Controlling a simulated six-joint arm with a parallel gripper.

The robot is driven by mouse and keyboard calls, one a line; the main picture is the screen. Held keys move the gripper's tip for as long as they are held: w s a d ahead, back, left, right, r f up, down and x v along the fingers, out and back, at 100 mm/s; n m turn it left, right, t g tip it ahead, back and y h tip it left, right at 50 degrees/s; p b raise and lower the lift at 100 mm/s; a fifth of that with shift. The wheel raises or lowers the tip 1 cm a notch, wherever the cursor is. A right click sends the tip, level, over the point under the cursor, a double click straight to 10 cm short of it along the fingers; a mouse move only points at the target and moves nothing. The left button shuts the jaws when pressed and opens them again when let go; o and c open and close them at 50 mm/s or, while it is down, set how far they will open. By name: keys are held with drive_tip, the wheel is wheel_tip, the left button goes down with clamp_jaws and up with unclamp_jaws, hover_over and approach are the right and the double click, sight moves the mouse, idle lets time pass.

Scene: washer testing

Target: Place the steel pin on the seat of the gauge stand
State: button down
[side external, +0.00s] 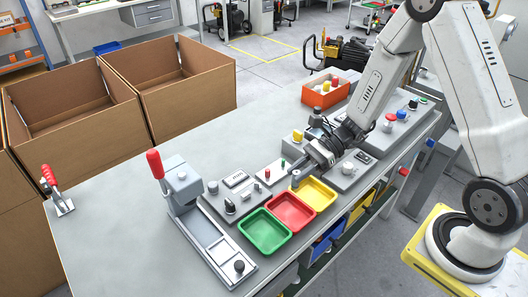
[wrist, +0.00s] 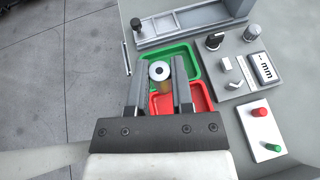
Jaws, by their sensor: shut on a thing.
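My gripper (side external: 306,166) is shut on the steel pin (side external: 296,178), a small grey cylinder that hangs just above the trays. In the wrist view my gripper (wrist: 160,66) has the pin (wrist: 159,71) between its two fingers. The pin's round end shows as a pale ring with a dark centre, and its side looks brownish. The gauge stand appears to be the grey unit with knobs, posts and an mm display (side external: 235,194), left of the pin. It also shows at the right in the wrist view (wrist: 236,84). I cannot tell which part is its seat.
Below my gripper are green (side external: 265,231), red (side external: 291,209) and yellow (side external: 326,190) trays. A red-handled press (side external: 181,184) stands left. A panel with red and green buttons (wrist: 262,127) lies beside the gauge unit. An orange bin (side external: 318,98) is behind. The left tabletop is largely clear.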

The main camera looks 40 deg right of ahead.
drive_tip(key=shift+w, duration=0.1)
drive_tip(key=shift+w+a+f, duration=0.25)
drive_tip(key=shift+w+f, duration=1.3)
drive_tip(key=shift+w, duration=0.65)
drive_tip(key=shift+w+a+f, duration=0.2)
drive_tip(key=shift+w+f, duration=1.35)
drive_tip(key=shift+w, duration=0.7)
drive_tip(key=shift+w+a+f, duration=0.25)
drive_tip(key=shift+w+f, duration=1.3)
drive_tip(key=shift+w, duration=0.65)
drive_tip(key=shift+f, duration=0.15)
drive_tip(key=shift+w+f, duration=0.2)
drive_tip(key=shift+f, duration=1.5)
drive_tip(key=shift+f, duration=0.1)
drive_tip(key=c, duration=0.5)
unclamp_jaws()
